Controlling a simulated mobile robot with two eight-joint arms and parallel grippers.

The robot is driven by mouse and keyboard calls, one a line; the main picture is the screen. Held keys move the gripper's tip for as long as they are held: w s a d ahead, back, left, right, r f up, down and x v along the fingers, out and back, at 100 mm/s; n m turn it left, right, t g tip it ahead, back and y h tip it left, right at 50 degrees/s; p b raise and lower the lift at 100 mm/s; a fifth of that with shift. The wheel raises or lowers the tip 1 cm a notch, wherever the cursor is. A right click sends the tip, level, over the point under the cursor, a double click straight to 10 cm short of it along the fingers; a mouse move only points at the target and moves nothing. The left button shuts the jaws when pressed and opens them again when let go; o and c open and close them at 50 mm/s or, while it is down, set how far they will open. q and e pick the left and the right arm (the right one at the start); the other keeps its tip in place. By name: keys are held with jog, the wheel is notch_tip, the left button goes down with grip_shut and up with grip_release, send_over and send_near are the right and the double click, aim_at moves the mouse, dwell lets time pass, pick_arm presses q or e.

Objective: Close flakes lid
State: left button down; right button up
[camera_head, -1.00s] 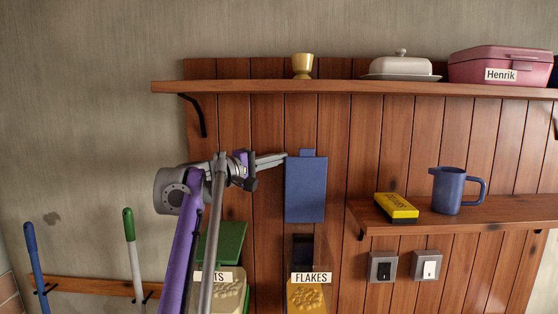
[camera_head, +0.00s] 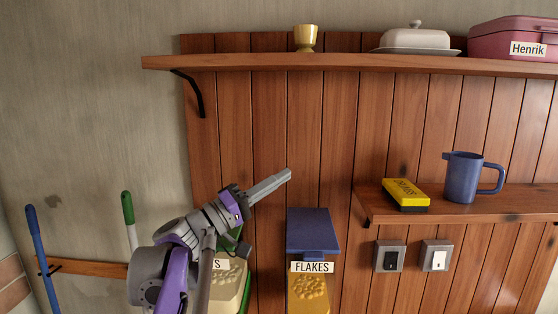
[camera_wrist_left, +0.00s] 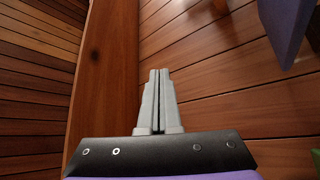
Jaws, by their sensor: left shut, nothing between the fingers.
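The blue flakes lid (camera_head: 314,229) is tilted down toward me above the FLAKES label (camera_head: 312,267) in the head view. It hides the opening of the flakes container (camera_head: 308,293), and I cannot tell whether it rests fully on the rim. A blue lid edge also shows at the top right of the left wrist view (camera_wrist_left: 285,28). My left gripper (camera_head: 288,174) is shut and empty, up and to the left of the lid, apart from it. Its closed fingers show in the left wrist view (camera_wrist_left: 159,75). My right gripper is not in view.
A second container (camera_head: 228,280) is left of the flakes, partly behind my left arm. The upper shelf (camera_head: 230,63) holds a gold cup (camera_head: 305,38). The right shelf (camera_head: 520,204) holds a yellow box (camera_head: 406,192) and blue jug (camera_head: 463,178). The panel above the lid is clear.

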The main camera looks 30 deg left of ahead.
pick_arm(q)
jog(key=shift+s+d+f, duration=0.35)
jog(key=shift+s+f, duration=0.2)
jog(key=shift+f, duration=0.25)
jog(key=shift+s+d+f, duration=0.3)
jog(key=shift+s+f, duration=0.2)
jog(key=shift+f, duration=0.3)
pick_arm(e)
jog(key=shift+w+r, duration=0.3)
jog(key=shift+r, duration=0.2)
pick_arm(q)
jog(key=shift+f+p, duration=0.1)
jog(key=shift+p, duration=0.2)
